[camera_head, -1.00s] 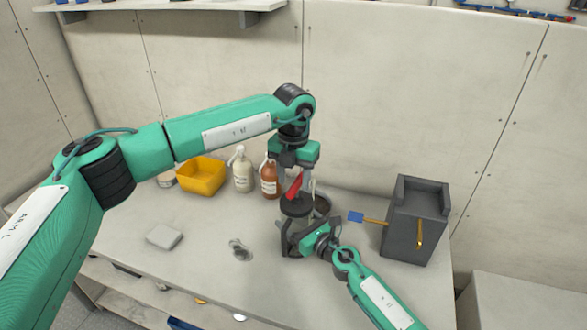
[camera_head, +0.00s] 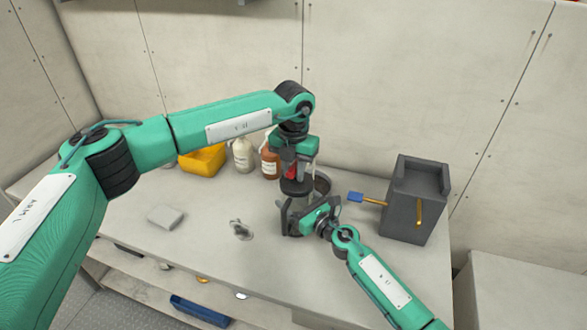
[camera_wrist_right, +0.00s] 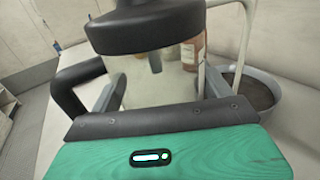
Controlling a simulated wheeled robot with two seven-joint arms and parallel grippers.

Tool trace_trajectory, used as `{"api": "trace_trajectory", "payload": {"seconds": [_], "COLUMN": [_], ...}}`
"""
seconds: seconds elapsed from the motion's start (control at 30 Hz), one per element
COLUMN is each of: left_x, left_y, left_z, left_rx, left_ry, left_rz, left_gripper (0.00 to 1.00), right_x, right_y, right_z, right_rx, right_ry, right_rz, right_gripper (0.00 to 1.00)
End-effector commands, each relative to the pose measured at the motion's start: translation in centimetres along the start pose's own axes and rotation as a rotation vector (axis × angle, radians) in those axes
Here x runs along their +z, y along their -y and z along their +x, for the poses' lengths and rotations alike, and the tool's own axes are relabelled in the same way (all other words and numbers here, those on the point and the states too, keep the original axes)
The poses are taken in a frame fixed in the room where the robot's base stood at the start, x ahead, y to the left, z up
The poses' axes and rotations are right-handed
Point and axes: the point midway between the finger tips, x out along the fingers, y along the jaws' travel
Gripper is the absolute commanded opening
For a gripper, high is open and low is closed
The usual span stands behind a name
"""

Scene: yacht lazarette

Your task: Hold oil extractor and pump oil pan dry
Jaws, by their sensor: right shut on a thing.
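The oil extractor has a clear jar (camera_wrist_right: 165,75) with a black lid (camera_wrist_right: 145,28); in the head view its black lid (camera_head: 296,187) and red top piece (camera_head: 291,171) show. My right gripper (camera_head: 297,217) is shut around the jar, beside its black side handle (camera_wrist_right: 72,90). My left gripper (camera_head: 300,171) points down just above the lid, with the red piece between or beside its fingers; its grip is unclear. The round oil pan (camera_head: 323,184) stands behind the extractor. In the right wrist view the pan (camera_wrist_right: 278,92) holds dark content, and a pale tube (camera_wrist_right: 246,40) runs down to it.
A grey box (camera_head: 410,205) with a brass crank and blue paddle (camera_head: 355,197) stands right of the pan. A white bottle (camera_head: 243,157), brown bottle (camera_head: 269,163) and yellow tub (camera_head: 202,161) stand behind left. A pale block (camera_head: 166,216) and small metal piece (camera_head: 240,229) lie on the bench.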

Motion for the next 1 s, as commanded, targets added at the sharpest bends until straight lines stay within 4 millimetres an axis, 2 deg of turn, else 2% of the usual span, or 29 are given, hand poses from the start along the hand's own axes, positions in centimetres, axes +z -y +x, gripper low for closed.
{"api": "trace_trajectory", "payload": {"seconds": [0.03,0.1,0.37,1.0], "left_x": [0.0,0.0,0.0,0.1], "left_y": [0.0,0.0,0.0,0.0], "left_z": [0.0,0.0,-0.4,-4.3], "left_rx": [0.0,0.0,0.0,0.0], "left_ry": [0.0,0.0,0.001,0.004], "left_rz": [0.0,0.0,0.0,-0.001], "left_gripper": [0.14,0.0,0.0,0.0], "right_x": [-0.2,-0.2,-0.2,-0.2], "right_y": [0.0,0.0,0.0,0.0], "right_z": [-0.1,-0.1,-0.1,-0.1], "right_rx": [0.001,0.001,0.001,0.0], "right_ry": [-0.003,-0.003,-0.003,-0.004], "right_rz": [0.001,0.001,0.001,0.0], "right_gripper": [0.49,0.49,0.49,0.49]}}
